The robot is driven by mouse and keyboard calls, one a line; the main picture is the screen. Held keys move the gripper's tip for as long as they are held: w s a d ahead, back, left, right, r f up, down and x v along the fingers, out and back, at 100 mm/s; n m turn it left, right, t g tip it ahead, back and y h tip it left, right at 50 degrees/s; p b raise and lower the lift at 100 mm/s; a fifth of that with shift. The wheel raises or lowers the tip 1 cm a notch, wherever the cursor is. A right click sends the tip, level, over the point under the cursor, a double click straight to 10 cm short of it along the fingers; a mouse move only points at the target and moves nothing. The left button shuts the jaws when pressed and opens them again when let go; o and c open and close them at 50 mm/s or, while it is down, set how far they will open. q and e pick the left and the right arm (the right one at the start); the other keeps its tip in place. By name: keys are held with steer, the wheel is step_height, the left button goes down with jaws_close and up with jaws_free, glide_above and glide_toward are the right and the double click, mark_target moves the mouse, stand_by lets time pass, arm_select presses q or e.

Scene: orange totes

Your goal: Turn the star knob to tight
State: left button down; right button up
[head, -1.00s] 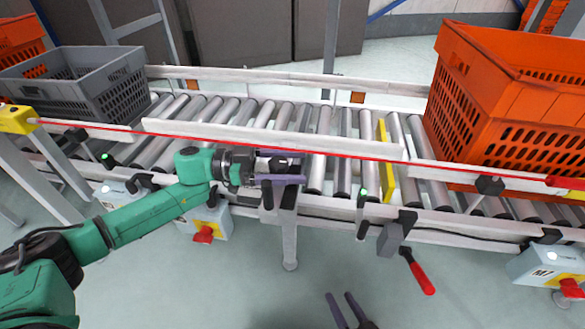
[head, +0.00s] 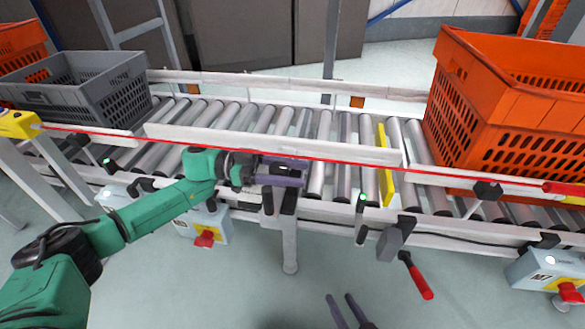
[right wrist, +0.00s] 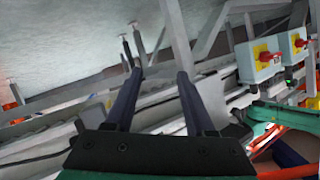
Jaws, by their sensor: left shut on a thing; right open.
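My left gripper (head: 291,172) is at the front guide rail of the roller conveyor, above a bracket post. Its two purple fingers lie one above the other, pointing right. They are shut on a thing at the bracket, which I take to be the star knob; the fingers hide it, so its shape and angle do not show. My right gripper (head: 350,312) is at the bottom edge of the head view, low in front of the conveyor. It is open and empty, and its two parted fingers also show in the right wrist view (right wrist: 158,72).
An orange tote (head: 473,128) stands on the rollers at right, a grey crate (head: 122,98) at left. Black knobs sit on other brackets (head: 487,190). A red-handled lever (head: 420,282) hangs from the front rail, right of my right gripper. Switch boxes (head: 205,224) line the front.

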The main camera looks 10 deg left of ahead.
arm_select(q)
steer(key=shift+m+g, duration=0.4)
steer(key=shift+g, duration=0.3)
steer(key=shift+s+f+m+g+b, duration=0.15)
steer(key=shift+m+g+b, duration=0.3)
steer(key=shift+m+g, duration=0.5)
steer(key=shift+s+m+g+y+b, duration=0.3)
steer(key=shift+m+g+b, duration=0.2)
steer(key=shift+g, duration=0.95)
arm_select(e)
step_height(320, 180, down, 3)
steer(key=shift+s+d+r, duration=0.1)
steer(key=shift+r, duration=0.1)
arm_select(q)
steer(key=shift+a+m, duration=0.1)
steer(key=shift+m, duration=0.15)
arm_select(e)
steer(key=shift+f, duration=0.1)
arm_select(q)
steer(key=shift+s+g, duration=0.1)
steer(key=shift+g, duration=0.2)
steer(key=shift+c, duration=1.4)
jaws_free()
arm_select(e)
steer(key=shift+w+r+t, duration=0.3)
steer(key=shift+w+r, duration=0.3)
steer(key=shift+r, duration=0.05)
